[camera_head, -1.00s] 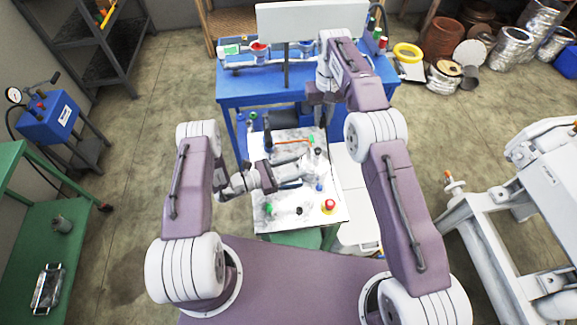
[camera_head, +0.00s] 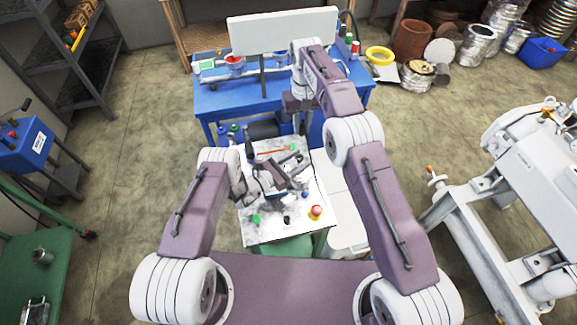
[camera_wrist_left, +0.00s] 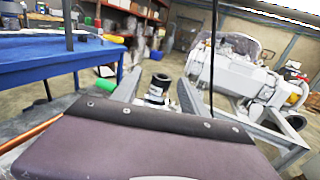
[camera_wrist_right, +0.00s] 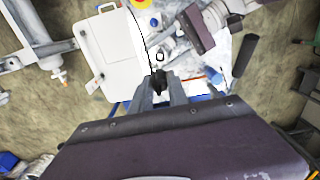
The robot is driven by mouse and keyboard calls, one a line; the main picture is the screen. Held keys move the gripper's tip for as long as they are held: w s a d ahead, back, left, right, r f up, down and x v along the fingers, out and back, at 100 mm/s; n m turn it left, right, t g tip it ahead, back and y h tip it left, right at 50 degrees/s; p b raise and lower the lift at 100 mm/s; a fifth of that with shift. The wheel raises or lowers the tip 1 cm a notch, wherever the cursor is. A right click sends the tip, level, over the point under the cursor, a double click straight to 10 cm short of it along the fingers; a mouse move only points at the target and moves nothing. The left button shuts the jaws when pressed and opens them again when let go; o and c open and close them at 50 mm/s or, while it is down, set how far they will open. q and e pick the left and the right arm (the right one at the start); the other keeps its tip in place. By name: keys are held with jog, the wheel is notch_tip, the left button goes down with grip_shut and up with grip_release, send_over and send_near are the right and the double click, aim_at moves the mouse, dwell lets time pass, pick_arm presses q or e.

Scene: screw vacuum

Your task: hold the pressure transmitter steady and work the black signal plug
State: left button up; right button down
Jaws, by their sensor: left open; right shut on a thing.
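The black signal plug (camera_wrist_right: 159,80) is between the fingertips of my right gripper (camera_wrist_right: 161,92), which is shut on it; a thin black cable runs up from it. In the head view, my right gripper (camera_head: 297,103) hangs at the blue table's front edge. My left gripper (camera_head: 295,172) is over the white board, open. In the left wrist view, its fingers (camera_wrist_left: 160,88) stand apart on either side of a black-topped, pale fitting (camera_wrist_left: 157,92), seemingly the pressure transmitter. I cannot tell whether the fingers touch it. In the head view my left arm hides most of the transmitter.
The white board (camera_head: 262,236) carries a red button on yellow (camera_head: 316,212), a green part (camera_head: 255,219) and a copper rod (camera_head: 273,151). The blue table (camera_head: 214,100) with a grey panel (camera_head: 282,24) stands behind. A white case (camera_wrist_right: 112,50) is beside the board.

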aim_at(301, 136)
pick_arm(q)
jog(key=shift+w+d, duration=0.2)
grip_shut()
pick_arm(e)
jog(key=shift+f, duration=2.3)
